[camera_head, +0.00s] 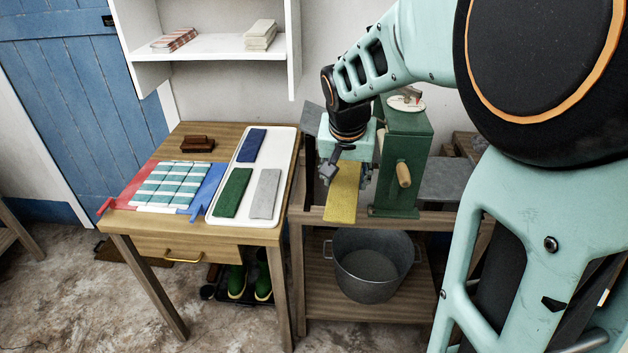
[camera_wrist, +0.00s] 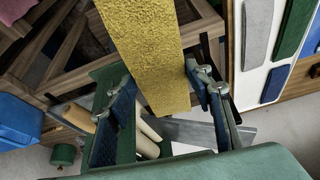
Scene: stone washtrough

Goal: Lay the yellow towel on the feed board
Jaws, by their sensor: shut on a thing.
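The yellow towel (camera_head: 342,197) is a flat, narrow strip in my gripper (camera_head: 345,175), in front of the green wringer (camera_head: 403,150) with its wooden crank handle. In the wrist view, the towel (camera_wrist: 150,45) runs up from between the two fingers of my gripper (camera_wrist: 165,92). A grey board (camera_head: 447,180) extends right of the wringer, and another grey plate edge (camera_head: 312,118) shows left of it. I cannot tell which is the feed board. My gripper and the towel hide part of the wringer stand.
A metal tub (camera_head: 372,265) stands on the stand's lower shelf. A wall shelf (camera_head: 215,47) hangs behind.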

